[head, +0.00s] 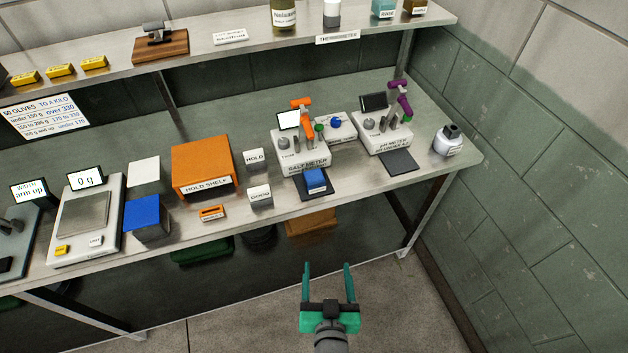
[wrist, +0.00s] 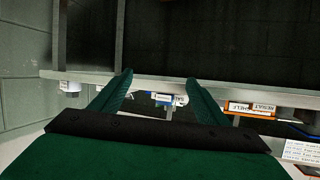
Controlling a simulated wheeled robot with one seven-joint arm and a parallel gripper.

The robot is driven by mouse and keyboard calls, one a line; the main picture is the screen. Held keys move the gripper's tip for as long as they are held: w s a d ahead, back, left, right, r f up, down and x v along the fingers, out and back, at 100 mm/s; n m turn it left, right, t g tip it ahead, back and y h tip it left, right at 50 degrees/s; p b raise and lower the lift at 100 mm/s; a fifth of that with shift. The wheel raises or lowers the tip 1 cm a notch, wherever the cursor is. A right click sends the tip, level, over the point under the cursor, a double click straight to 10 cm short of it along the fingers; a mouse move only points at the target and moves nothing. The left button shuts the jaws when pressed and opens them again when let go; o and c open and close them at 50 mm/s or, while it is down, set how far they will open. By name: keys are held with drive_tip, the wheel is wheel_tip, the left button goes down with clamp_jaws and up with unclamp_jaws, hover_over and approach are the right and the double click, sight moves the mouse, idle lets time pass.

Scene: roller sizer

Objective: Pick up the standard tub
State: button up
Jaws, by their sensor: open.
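No label that I can read says standard tub. A small blue tub (head: 316,180) with a white label sits on a dark pad in front of the salt meter (head: 302,150); it may be the one. A blue thing, perhaps the same tub, shows small in the wrist view (wrist: 163,98). My gripper (head: 328,267) is open and empty, low in front of the bench and apart from everything. Its two green fingers also show in the wrist view (wrist: 159,80), with nothing between them.
A wall (head: 530,190) stands at right.

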drive_tip(key=w+r+n+y, duration=0.1)
drive_tip(key=w+r+y, duration=0.1)
drive_tip(key=w+r, duration=0.5)
drive_tip(key=n+g+y, duration=0.1)
drive_tip(key=n+y, duration=0.1)
drive_tip(key=n, duration=0.1)
approach(311, 170)
drive_tip(key=shift+w+a+f, duration=0.1)
drive_tip(key=shift+w, duration=0.45)
drive_tip(key=shift+x, duration=3.05)
drive_tip(key=shift+s+f, duration=0.1)
drive_tip(key=c, duration=1.2)
drive_tip(key=shift+c, duration=0.5)
